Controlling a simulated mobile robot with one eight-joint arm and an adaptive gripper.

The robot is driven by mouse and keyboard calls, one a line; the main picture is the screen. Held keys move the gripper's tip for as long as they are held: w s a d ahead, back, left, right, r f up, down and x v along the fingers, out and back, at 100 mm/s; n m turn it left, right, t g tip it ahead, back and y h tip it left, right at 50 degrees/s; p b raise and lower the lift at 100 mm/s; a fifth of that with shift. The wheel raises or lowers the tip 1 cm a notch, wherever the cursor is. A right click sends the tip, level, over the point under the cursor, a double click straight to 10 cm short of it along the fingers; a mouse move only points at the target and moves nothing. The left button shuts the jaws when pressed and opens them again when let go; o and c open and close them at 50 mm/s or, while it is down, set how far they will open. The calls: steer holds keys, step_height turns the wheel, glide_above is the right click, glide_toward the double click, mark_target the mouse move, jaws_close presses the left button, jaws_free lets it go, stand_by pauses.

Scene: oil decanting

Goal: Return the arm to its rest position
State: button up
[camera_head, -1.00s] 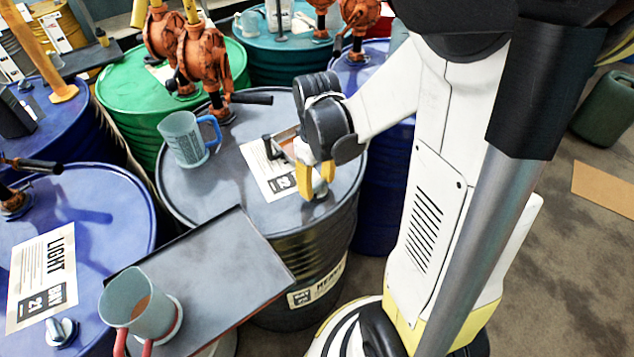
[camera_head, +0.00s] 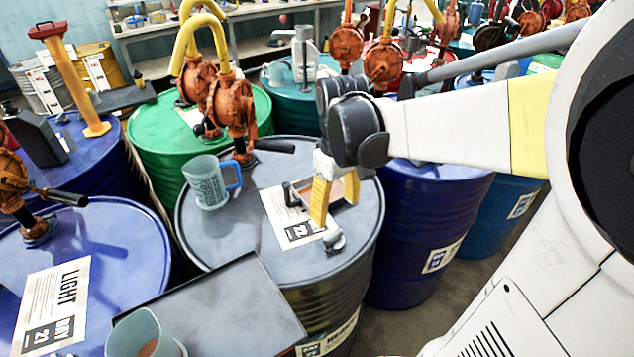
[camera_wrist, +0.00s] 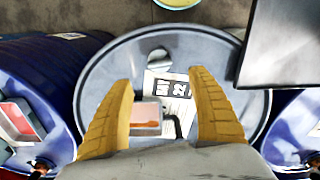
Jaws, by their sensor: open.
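My gripper (camera_head: 332,203) has yellow fingers. In the head view it hangs over the right part of a grey drum's top (camera_head: 235,240), fingers pointing down. In the wrist view the two fingers stand wide apart with nothing held between them. Below and between them in the wrist view is a small open tray with orange-brown liquid (camera_wrist: 146,115) on the drum top. A white paper label (camera_head: 285,215) and a small cap (camera_head: 334,240) are also on the drum top. My arm reaches in from the right.
A blue-grey mug (camera_head: 207,185) stands at the drum's left. A dark tray (camera_head: 225,305) lies in front, with another mug (camera_head: 140,335) at its near left. Blue drums (camera_head: 425,215), a green drum (camera_head: 155,125) and orange pumps (camera_head: 232,105) stand close around.

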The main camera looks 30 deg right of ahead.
step_height(320, 180, up, 2)
steer(key=shift+r, duration=0.2)
stand_by(0.3)
steer(key=s+a+r+m+t, duration=0.2)
steer(key=s+a+t, duration=0.2)
steer(key=a+t, duration=0.3)
steer(key=a, duration=0.4)
steer(key=shift+s+a+r, duration=0.15)
